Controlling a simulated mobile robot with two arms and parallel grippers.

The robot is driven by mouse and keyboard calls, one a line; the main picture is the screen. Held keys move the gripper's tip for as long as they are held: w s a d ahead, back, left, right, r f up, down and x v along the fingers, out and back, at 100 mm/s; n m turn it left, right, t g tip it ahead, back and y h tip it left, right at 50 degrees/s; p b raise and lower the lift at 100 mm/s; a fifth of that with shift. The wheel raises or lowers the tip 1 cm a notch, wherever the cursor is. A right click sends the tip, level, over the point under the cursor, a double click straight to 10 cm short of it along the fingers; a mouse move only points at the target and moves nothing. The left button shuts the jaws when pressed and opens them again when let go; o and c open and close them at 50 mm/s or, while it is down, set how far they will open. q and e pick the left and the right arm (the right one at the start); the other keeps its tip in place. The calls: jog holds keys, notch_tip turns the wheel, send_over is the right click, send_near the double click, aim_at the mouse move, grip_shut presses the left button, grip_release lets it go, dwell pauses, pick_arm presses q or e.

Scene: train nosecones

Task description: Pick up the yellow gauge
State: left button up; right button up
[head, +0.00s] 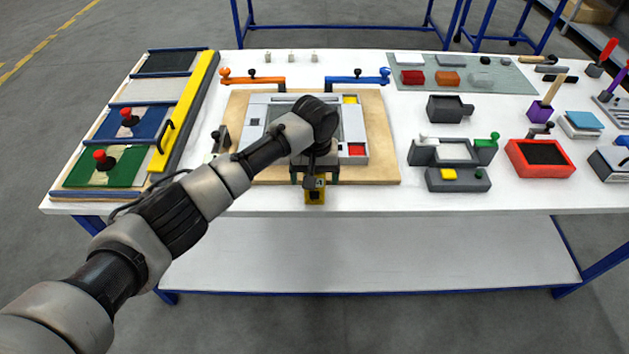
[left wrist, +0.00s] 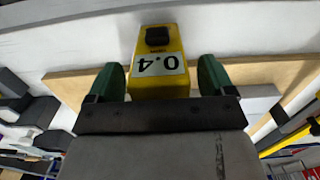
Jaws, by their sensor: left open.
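The yellow gauge (head: 316,195) is at the front edge of the wooden board, near the table's front edge. In the left wrist view the gauge (left wrist: 160,42) shows a black knob and a white label reading 0.4. My left gripper (head: 314,176) reaches over the board and down to the gauge. In the left wrist view its two green fingertips (left wrist: 160,78) stand on either side of the gauge, with a small gap visible at each side. The gripper is open. My gripper and wrist hide part of the gauge in the head view. My right gripper is not in view.
A grey frame fixture (head: 362,130) sits on the wooden board (head: 385,165) under my arm. Orange (head: 255,80) and blue (head: 358,78) handles lie behind it. A panel with a yellow bar (head: 185,110) is at left. Grey blocks and a red tray (head: 541,175) stand at right.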

pick_arm(q)
jog(key=shift+f, duration=0.5)
jog(key=shift+c, duration=0.2)
jog(key=c, duration=1.1)
jog(key=shift+o, duration=0.2)
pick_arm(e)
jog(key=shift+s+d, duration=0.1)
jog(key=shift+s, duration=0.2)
pick_arm(q)
jog(key=shift+r, duration=0.15)
